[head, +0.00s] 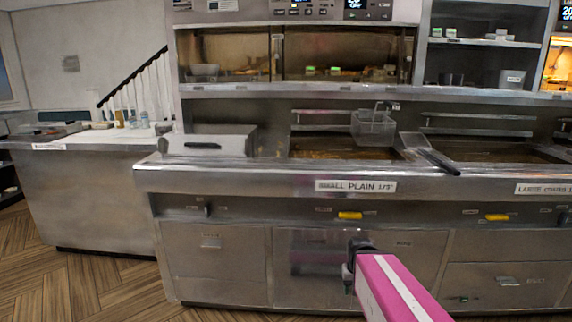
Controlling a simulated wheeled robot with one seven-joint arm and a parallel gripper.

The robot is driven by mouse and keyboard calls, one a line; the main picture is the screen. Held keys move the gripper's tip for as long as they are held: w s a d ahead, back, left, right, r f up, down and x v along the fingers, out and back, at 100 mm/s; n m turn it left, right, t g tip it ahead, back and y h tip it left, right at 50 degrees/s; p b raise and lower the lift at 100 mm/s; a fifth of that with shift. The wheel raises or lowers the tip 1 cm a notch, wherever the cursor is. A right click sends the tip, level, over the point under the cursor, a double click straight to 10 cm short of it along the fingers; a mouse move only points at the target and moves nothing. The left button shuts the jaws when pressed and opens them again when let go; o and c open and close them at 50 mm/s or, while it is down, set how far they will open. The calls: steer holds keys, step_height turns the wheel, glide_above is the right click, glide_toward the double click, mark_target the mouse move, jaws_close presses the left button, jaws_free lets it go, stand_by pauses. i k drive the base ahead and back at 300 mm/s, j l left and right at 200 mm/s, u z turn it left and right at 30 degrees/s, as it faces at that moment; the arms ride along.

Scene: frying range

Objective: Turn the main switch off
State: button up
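The frying range (250,183) has a front panel below the counter edge. A small dark knob (208,209) sits at the left of this panel. A yellow handle (350,215) sits near the panel's middle, and a second yellow handle (497,217) is farther right. The small labels are unreadable, so I cannot tell which control is the main switch or how it is set. My gripper (348,281) is dark, at the end of my pink arm, in front of the lower cabinet doors and below the middle yellow handle. Its fingers are too small to read, and it appears apart from the panel.
A wire fry basket (373,128) hangs over the middle fryer. A steel lid (207,141) lies at the counter's left end. A separate steel counter (95,195) with bottles stands at the left. The wooden floor (90,285) at the lower left is clear.

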mark_target(206, 207)
steer(key=u, duration=1.3)
